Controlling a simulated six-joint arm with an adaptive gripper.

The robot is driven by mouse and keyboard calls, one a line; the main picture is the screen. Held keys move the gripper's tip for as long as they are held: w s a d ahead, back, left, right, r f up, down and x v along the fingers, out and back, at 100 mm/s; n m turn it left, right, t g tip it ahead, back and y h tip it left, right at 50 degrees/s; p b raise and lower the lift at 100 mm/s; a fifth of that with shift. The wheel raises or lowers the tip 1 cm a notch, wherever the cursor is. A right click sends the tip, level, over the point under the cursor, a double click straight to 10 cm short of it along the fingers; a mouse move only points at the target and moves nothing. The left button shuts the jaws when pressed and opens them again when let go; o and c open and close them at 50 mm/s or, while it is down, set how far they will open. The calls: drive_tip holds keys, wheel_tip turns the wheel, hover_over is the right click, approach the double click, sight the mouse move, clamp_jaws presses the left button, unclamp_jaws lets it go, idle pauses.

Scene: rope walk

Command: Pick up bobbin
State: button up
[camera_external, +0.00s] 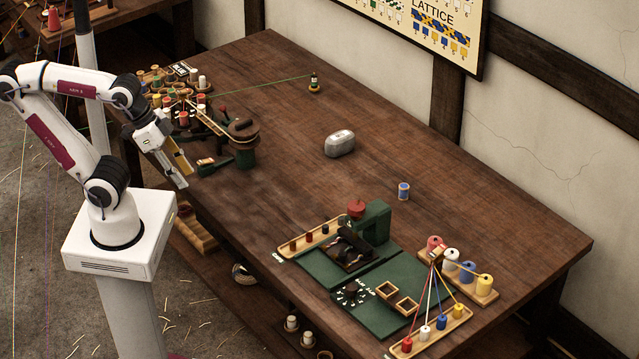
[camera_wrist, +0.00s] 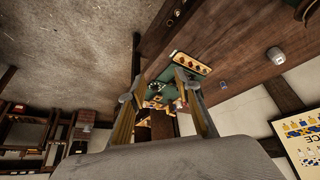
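A small blue spool with pale ends, a bobbin by its look (camera_external: 403,191), stands alone and upright on the right half of the wooden table (camera_external: 290,215). Other thread spools stand on racks, so I cannot tell for certain which one the task means. My gripper (camera_external: 182,177) is at the table's left edge, far to the left of the blue spool, with its fingers pointing down and to the right. In the wrist view the two fingers of my gripper (camera_wrist: 158,88) are spread apart with nothing held between them.
A grey rounded case (camera_external: 339,144) sits mid-table and also shows in the wrist view (camera_wrist: 276,55). A green braiding board (camera_external: 395,290) with spool racks fills the front right. Spools and tools crowd the left end, by a green-based wooden stand (camera_external: 245,157). Table around the blue spool is clear.

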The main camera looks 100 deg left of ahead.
drive_tip(key=shift+w, duration=0.1)
idle(0.3)
drive_tip(key=w+a+f+n+t+y, duration=0.1)
drive_tip(key=w+a, duration=0.2)
drive_tip(key=w, duration=0.9)
drive_tip(key=w+a+n+t, duration=0.15)
drive_tip(key=w+a, duration=0.25)
drive_tip(key=w, duration=0.7)
drive_tip(key=w+a+f+t+y, duration=0.1)
drive_tip(key=w+a, duration=0.2)
drive_tip(key=w, duration=0.9)
drive_tip(key=w+a+f+n+t+y, duration=0.2)
drive_tip(key=w+a+f, duration=0.7)
drive_tip(key=w+a, duration=0.15)
drive_tip(key=n+y, duration=0.2)
drive_tip(key=y, duration=0.1)
approach(404, 192)
drive_tip(key=a, duration=0.1)
drive_tip(key=w+a, duration=0.1)
drive_tip(key=shift+w+a+f+t, duration=0.25)
drive_tip(key=shift+w+a+f, duration=0.05)
drive_tip(key=shift+f, duration=0.05)
drive_tip(key=shift+w, duration=0.1)
